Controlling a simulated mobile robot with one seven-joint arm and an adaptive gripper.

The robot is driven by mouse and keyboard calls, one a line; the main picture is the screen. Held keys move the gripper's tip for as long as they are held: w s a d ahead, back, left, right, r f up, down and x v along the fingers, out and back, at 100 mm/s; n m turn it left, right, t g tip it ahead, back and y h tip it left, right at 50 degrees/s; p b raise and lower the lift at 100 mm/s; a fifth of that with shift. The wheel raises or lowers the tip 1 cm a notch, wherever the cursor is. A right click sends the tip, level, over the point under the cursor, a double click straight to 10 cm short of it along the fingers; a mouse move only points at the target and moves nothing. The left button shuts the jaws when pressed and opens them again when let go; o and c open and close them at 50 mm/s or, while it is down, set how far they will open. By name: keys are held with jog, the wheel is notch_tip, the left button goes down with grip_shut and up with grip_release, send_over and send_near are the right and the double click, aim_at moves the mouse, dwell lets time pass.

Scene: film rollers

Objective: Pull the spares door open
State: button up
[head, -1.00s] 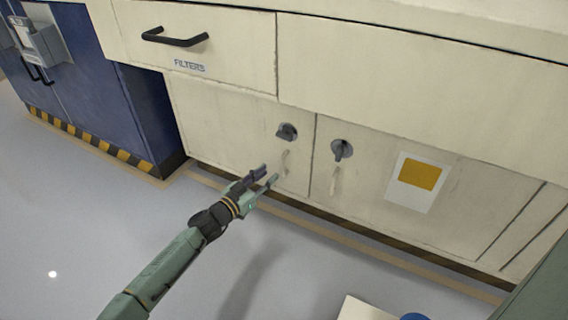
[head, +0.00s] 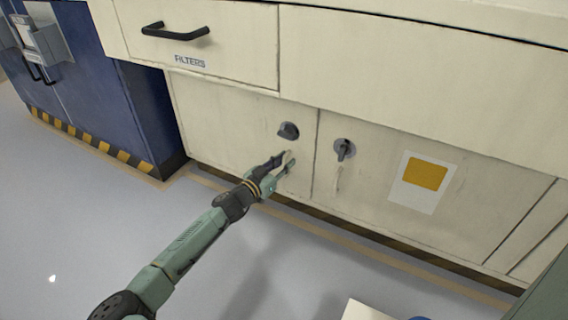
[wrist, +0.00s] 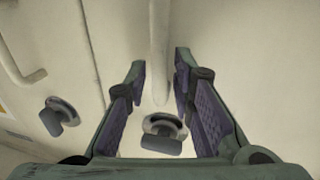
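A cream cabinet has two lower doors side by side, the left door (head: 225,125) and the right door (head: 375,215). Both look shut, and no spares label is readable on either. My gripper (head: 284,163) is at the left door, just below its dark round knob (head: 288,131). In the wrist view my gripper (wrist: 159,65) is open, its fingers on either side of that door's pale bar handle (wrist: 158,40), with a gap showing on both sides. The knob shows between the fingers (wrist: 163,132). In the head view the handle is mostly hidden by the fingers.
The right door has its own pale handle (head: 338,179), a knob (head: 344,150) and a yellow-and-white card (head: 424,182). A drawer marked FILTERS (head: 225,50) is above. A blue cabinet (head: 85,95) stands at left.

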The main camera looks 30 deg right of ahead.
grip_shut()
jog(key=shift+s, duration=0.1)
jog(key=shift+s, duration=0.15)
dwell(0.3)
